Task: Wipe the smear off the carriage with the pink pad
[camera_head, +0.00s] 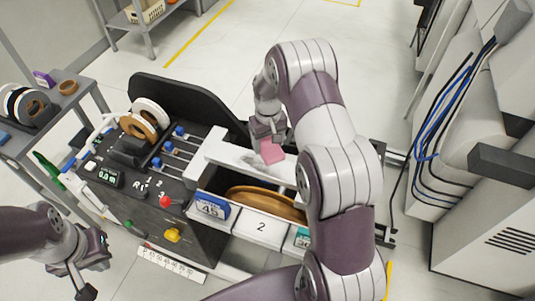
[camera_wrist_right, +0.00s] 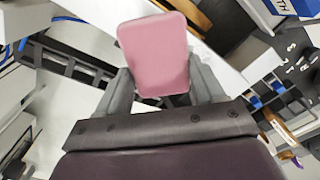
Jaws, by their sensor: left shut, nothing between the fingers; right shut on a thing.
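My right gripper (camera_head: 268,140) is shut on the pink pad (camera_head: 272,153) over the white carriage (camera_head: 222,152). The pad also shows between the fingers in the right wrist view (camera_wrist_right: 156,55). A grey smear (camera_head: 256,164) shows on the carriage top just beside and below the pad in the head view. I cannot tell whether the pad touches the carriage. My left gripper (camera_head: 84,272) is shut and empty at the lower left, away from the carriage, in front of the machine.
The dark machine (camera_head: 140,195) carries knobs, a display and tape rolls (camera_head: 146,119). A bin with a brown roll (camera_head: 262,200) lies in front of the carriage. A shelf with spools (camera_head: 30,105) stands left. A grey cabinet with blue cables (camera_head: 440,120) stands right.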

